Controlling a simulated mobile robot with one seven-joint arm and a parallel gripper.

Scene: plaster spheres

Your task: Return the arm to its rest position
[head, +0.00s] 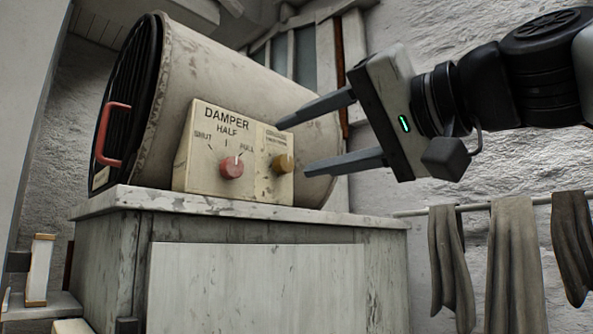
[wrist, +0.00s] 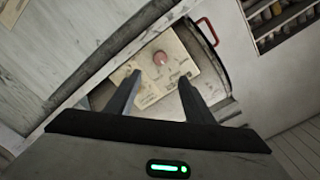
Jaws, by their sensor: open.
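My gripper (head: 290,146) is open and empty in the head view, its two fingers spread and pointing left toward the damper panel (head: 192,177). The fingertips look close to the right side of the panel; whether they touch anything I cannot tell. The panel carries a red knob (head: 232,167) under a dial marked SHUT, HALF and FULL, and a yellow-brown knob (head: 283,163) on its right part. In the wrist view, the open fingers (wrist: 160,88) frame the panel, with the red knob (wrist: 160,58) beyond and between them. The yellow-brown knob is not clear there.
A large drum (head: 215,70) with a red handle (head: 105,135) lies behind the panel on a worn cabinet top (head: 250,208). Grey cloths (head: 513,265) hang from a rail (head: 470,207) at lower right. A rough wall (head: 450,30) stands behind my arm.

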